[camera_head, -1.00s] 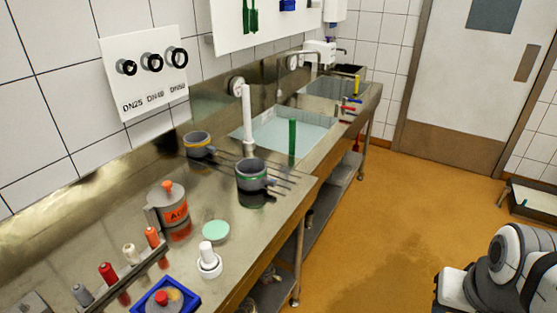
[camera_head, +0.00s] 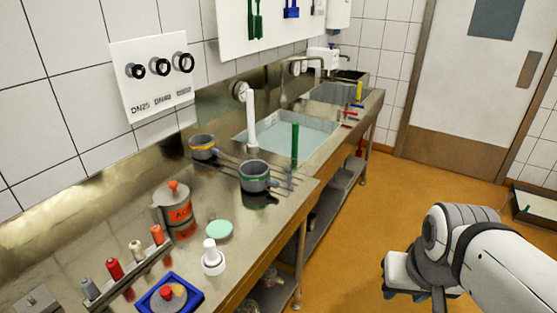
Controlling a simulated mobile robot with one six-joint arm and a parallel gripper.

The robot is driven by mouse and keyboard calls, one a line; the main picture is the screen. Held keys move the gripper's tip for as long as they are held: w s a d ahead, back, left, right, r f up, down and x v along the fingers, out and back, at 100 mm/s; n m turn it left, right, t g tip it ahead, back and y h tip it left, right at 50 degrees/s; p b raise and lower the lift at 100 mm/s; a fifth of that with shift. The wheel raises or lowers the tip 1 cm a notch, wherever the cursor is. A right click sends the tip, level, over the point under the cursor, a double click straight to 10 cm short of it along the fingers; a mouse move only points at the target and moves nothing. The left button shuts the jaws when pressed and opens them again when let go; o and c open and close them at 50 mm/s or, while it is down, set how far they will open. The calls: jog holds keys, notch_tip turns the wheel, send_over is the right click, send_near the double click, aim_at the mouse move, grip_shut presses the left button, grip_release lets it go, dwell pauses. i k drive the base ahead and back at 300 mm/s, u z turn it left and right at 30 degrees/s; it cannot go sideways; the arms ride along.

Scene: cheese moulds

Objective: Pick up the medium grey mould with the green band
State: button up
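The grey mould with the green band (camera_head: 256,177) stands upright on the steel counter, left of the upright green stick, with a handle on its right side. A second grey mould with an orange-yellow band (camera_head: 203,147) stands behind it to the left. My gripper (camera_head: 412,294) is at the lower right, over the floor and well apart from the counter. Its fingers are small and partly turned away, so I cannot tell whether they are open.
On the steel counter (camera_head: 110,240) are an orange-labelled can (camera_head: 174,205), a mint-green disc (camera_head: 219,230), a white bottle (camera_head: 212,257), several coloured spools and a blue tray (camera_head: 146,304). A sink (camera_head: 285,132) with a white tap lies behind. Orange floor is clear beside the counter.

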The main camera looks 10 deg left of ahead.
aim_at(260, 179)
jog(key=i, duration=0.95)
jog(key=u, duration=0.05)
